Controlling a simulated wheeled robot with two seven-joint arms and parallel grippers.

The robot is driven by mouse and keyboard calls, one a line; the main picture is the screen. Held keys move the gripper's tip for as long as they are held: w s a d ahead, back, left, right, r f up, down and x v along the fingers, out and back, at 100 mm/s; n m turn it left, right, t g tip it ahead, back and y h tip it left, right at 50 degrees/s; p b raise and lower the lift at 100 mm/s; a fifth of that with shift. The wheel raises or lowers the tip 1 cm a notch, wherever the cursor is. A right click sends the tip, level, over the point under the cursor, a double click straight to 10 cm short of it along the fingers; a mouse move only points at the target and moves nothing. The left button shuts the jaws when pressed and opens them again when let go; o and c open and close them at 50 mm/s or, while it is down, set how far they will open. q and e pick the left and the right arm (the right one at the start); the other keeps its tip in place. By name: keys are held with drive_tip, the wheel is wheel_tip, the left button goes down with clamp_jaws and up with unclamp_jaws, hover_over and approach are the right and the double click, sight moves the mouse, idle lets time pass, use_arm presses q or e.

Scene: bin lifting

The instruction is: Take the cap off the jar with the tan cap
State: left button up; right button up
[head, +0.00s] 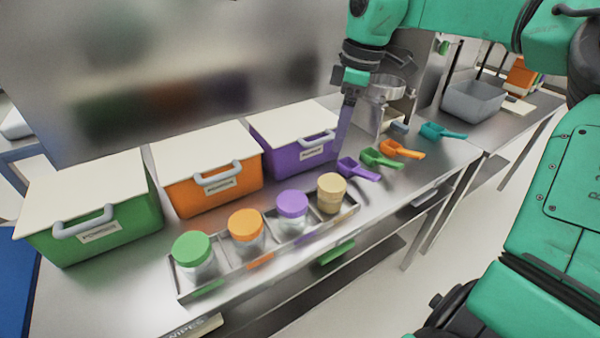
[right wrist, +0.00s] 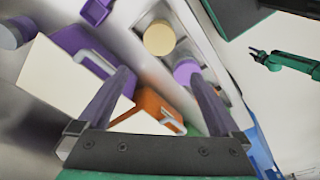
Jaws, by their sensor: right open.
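The jar with the tan cap (head: 331,193) stands at the right end of a metal tray (head: 275,277), with its cap on. In the right wrist view the tan cap (right wrist: 159,38) shows beyond the fingertips, near the top. My right gripper (head: 342,140) points down beside the purple bin, above and behind the tan-capped jar and apart from it. In the right wrist view its two fingers (right wrist: 158,76) are spread with nothing between them. A small green arm with a dark gripper (right wrist: 257,55), seemingly my left, shows at the right of that view; its jaws are too small to read.
Jars with purple (head: 292,204), orange (head: 245,225) and green (head: 192,248) caps stand in the same tray. Lidded purple (head: 318,150), orange (head: 208,195) and green (head: 100,238) bins stand behind. Several coloured scoops (head: 380,158) lie to the right. A grey tub (head: 474,101) stands farther right.

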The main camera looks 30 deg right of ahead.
drive_tip(key=p, duration=0.1)
approach(332, 182)
drive_tip(key=shift+s+a+f, duration=0.1)
drive_tip(key=shift+s+f, duration=0.05)
drive_tip(key=shift+s, duration=0.2)
drive_tip(key=f, duration=0.2)
drive_tip(key=w+f+p, duration=0.1)
drive_tip(key=f, duration=0.2)
drive_tip(key=f+p, duration=0.1)
drive_tip(key=f, duration=0.2)
drive_tip(key=shift+w+a+f, duration=0.1)
drive_tip(key=shift+w+a, duration=0.1)
drive_tip(key=shift+w, duration=0.05)
drive_tip(key=shift+a, duration=0.15)
drive_tip(key=c, duration=0.9)
use_arm(q)
drive_tip(key=r, duration=0.1)
drive_tip(key=s+r, duration=0.1)
drive_tip(key=r, duration=0.1)
drive_tip(key=shift+s+d+r, duration=0.1)
drive_tip(key=shift+s+d, duration=0.25)
drive_tip(key=shift+d, duration=0.05)
use_arm(e)
drive_tip(key=shift+c, duration=0.9)
use_arm(q)
drive_tip(key=shift+f+b, duration=0.85)
use_arm(e)
wheel_tip(332, 182, up, 20)
